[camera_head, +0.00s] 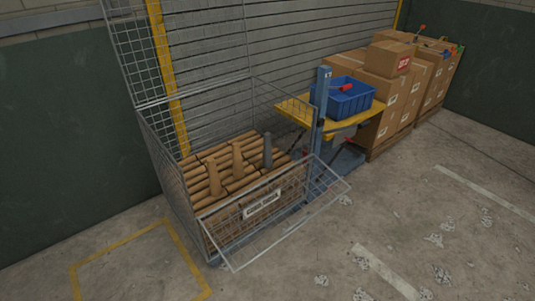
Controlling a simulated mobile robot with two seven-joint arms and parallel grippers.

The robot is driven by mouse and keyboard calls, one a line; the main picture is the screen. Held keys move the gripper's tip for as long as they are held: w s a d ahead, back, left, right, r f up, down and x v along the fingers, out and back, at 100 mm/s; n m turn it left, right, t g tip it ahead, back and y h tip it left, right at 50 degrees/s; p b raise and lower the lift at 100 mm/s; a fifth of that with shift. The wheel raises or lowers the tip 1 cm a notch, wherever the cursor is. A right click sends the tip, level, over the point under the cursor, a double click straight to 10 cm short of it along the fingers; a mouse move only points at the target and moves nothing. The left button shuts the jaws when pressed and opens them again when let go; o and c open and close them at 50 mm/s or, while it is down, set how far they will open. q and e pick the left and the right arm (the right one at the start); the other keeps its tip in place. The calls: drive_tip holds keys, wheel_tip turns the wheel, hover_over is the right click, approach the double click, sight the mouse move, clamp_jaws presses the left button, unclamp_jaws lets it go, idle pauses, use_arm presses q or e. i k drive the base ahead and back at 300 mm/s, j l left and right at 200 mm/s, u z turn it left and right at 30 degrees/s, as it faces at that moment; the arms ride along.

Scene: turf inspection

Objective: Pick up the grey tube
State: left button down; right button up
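The grey tube (267,150) stands upright inside a wire mesh cage (174,205), on a layer of lying brown tubes (213,201), toward the cage's right side. The lower part of the grey tube is seen past the cage's open upper front. Neither of my grippers shows in the head view.
The cage's front flap hangs folded outward with a label (261,204). A blue lift (322,110) with a yellow platform (345,121) carrying a blue bin (343,97) stands right of it. Stacked cardboard boxes (385,92) stand behind. The concrete floor in front is clear.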

sight(266, 158)
drive_tip(key=i+l, duration=0.65)
drive_tip(key=i+l+u, duration=0.1)
drive_tip(key=i+l, duration=1.15)
drive_tip(key=l, duration=0.2)
